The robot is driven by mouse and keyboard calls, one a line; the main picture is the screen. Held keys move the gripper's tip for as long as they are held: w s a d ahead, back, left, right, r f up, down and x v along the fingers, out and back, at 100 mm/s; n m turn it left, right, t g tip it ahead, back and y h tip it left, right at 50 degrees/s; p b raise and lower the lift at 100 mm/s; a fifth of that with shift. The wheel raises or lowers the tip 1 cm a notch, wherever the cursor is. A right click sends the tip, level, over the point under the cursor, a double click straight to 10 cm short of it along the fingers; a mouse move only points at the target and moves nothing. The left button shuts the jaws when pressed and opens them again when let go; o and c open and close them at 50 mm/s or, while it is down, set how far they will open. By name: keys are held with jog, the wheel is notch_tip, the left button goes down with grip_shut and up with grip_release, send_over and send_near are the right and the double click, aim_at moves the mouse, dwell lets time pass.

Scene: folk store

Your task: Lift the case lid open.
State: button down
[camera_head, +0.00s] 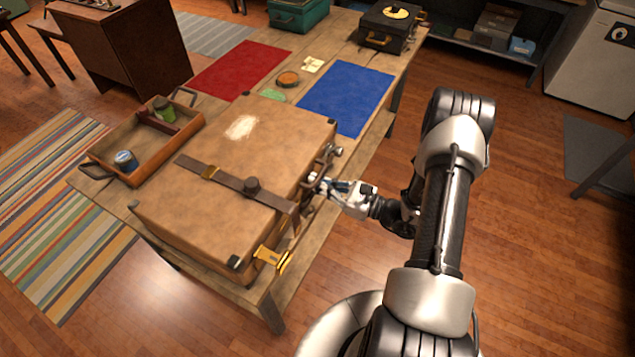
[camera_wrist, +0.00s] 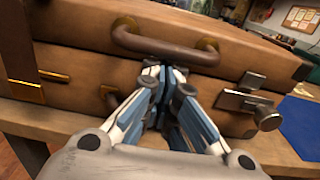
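The brown case (camera_head: 240,150) lies on a wooden table with its lid down. A strap (camera_head: 225,180) with a dark knob crosses the lid. A brass latch piece (camera_head: 272,258) sticks out at the near end of the front, and a silver latch (camera_wrist: 245,97) with a round knob is at the other end. My gripper (camera_head: 318,182) is at the middle of the case's front. In the wrist view my gripper (camera_wrist: 164,72) has its fingertips together, just under the handle (camera_wrist: 165,45), near the lid seam. Whether they touch the case is unclear.
A wooden tray (camera_head: 190,125) with a green can and a blue-labelled can stands behind the case. A blue mat (camera_head: 347,92) and a red mat (camera_head: 240,68) lie farther along the table (camera_head: 325,232). A black box (camera_head: 388,28) and a teal box (camera_head: 298,14) stand at the far end.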

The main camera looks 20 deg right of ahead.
aim_at(307, 166)
jog(key=shift+r+p, duration=0.95)
jog(key=shift+r, duration=0.4)
jog(key=shift+w+r+p, duration=0.1)
jog(key=shift+r+p, duration=0.8)
jog(key=shift+r, duration=0.4)
jog(key=shift+r, duration=0.1)
jog(key=shift+w+a+r+p, duration=0.15)
jog(key=shift+r+p, duration=0.8)
jog(key=shift+r, duration=0.25)
